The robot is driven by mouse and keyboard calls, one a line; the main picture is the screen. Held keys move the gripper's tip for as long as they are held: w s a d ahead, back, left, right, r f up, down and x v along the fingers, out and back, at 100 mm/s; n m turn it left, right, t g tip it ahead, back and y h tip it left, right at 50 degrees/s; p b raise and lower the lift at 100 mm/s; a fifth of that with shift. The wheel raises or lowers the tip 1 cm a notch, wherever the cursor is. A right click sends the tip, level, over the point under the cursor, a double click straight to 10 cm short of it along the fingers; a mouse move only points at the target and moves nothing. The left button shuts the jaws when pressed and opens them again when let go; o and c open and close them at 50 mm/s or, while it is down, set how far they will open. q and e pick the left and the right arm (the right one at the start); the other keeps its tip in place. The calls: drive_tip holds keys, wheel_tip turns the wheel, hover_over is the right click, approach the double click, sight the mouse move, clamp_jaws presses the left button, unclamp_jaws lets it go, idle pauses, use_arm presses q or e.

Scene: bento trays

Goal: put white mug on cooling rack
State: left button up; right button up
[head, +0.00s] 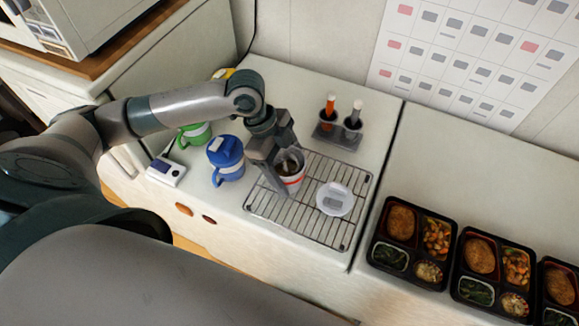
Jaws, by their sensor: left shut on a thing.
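My left gripper (282,172) reaches down over the left part of the wire cooling rack (345,236). It is shut on a white mug (294,184) with a red band and a dark inside. The mug looks upright and is partly hidden by the fingers. It is over the rack's left half; I cannot tell whether its base touches the wires. A round white item (334,199) with a grey mark lies on the rack, just right of the mug. My right gripper is not in view.
A blue mug (227,160), a green mug (196,134) and a small white device (166,171) stand left of the rack. A grey holder (338,136) with two upright handles stands behind it. Black bento trays (412,243) line the right counter. The rack's front right is bare.

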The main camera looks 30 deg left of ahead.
use_arm(q)
drive_tip(key=shift+f, duration=0.1)
drive_tip(key=o, duration=1.5)
drive_tip(key=shift+a+r, duration=0.1)
drive_tip(key=shift+r, duration=0.25)
drive_tip(key=b+v, duration=0.3)
drive_tip(key=v, duration=0.8)
drive_tip(key=shift+r, duration=0.3)
